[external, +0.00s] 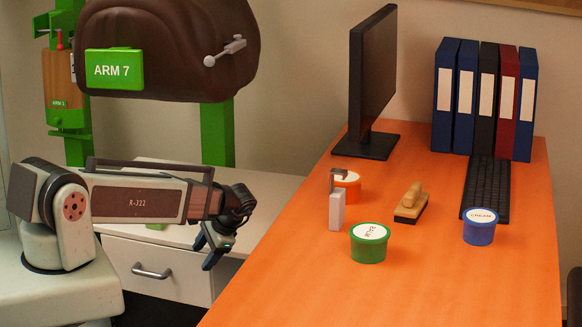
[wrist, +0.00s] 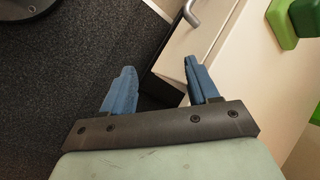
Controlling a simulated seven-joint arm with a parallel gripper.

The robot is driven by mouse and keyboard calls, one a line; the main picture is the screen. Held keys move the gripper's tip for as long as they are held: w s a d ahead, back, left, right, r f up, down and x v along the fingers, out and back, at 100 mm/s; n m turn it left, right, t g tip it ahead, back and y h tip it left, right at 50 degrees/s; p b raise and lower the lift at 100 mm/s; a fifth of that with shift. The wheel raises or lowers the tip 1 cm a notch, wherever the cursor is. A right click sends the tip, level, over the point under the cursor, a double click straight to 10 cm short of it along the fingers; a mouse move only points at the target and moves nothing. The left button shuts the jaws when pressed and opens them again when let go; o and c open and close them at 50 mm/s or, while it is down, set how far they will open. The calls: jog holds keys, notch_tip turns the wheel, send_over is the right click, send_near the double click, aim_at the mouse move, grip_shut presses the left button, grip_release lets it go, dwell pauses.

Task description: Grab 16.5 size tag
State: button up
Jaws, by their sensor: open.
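No tag reading 16.5 can be made out in either view. A green plate marked ARM 7 (external: 114,69) is on the brown saddle (external: 165,40) at the upper left. A smaller green label (external: 59,103) is on a wooden piece left of it. My gripper (external: 213,257) is open and empty beside the white drawer cabinet, well below the saddle and left of the orange desk. In the wrist view my gripper (wrist: 160,70) has its two blue fingers apart, with dark floor and the cabinet edge behind them.
The white cabinet (external: 185,262) has a metal drawer handle (external: 151,272).

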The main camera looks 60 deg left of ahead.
jog(key=w+a+r, duration=0.2)
jog(key=w+r, duration=0.5)
jog(key=r, duration=0.2)
jog(key=m+t+h, duration=0.4)
jog(key=m+h, duration=0.1)
jog(key=m, duration=0.5)
send_near(344, 172)
jog(key=shift+f, duration=6)
jog(key=shift+c, duration=0.3)
grip_shut()
